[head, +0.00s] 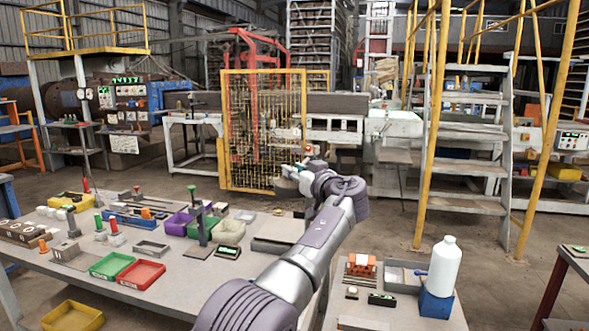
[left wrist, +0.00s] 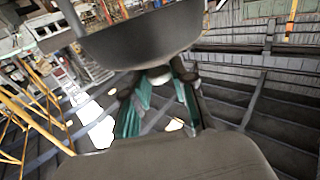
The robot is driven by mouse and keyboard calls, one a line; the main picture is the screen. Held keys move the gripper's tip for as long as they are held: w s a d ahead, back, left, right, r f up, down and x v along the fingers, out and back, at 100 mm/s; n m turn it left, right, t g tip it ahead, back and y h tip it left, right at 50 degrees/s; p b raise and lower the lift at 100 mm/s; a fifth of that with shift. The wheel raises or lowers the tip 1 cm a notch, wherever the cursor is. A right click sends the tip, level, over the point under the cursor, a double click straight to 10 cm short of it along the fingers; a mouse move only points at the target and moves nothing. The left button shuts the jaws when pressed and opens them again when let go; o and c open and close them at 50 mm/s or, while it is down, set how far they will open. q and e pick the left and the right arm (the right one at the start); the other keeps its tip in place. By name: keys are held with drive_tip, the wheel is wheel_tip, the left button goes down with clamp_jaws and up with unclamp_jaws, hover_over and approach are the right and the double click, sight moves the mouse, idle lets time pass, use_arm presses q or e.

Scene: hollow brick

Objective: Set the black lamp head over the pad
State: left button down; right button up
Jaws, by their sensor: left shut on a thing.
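My left gripper (head: 298,168) is raised beyond the far right part of the long table, with its arm crossing the head view. It is shut on the black lamp head (head: 286,187), which shows as a small dark rounded shape at the fingers. In the left wrist view the lamp head (left wrist: 140,35) is a large dark bowl shape at the top, by the green-padded fingers (left wrist: 158,78). My right gripper is not in view.
The long table (head: 190,268) holds green (head: 109,266) and red trays (head: 140,274), purple and green bins and a dark post (head: 202,228) with a green top. A right-hand table carries a white bottle (head: 444,262) and an orange block (head: 361,265). Yellow-railed stairs (head: 470,150) stand behind.

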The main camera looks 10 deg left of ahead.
use_arm(q)
drive_tip(key=shift+d+r, duration=0.1)
drive_tip(key=shift+r, duration=0.05)
drive_tip(key=c, duration=1)
unclamp_jaws()
drive_tip(key=shift+d, duration=0.1)
drive_tip(key=shift+f, duration=0.2)
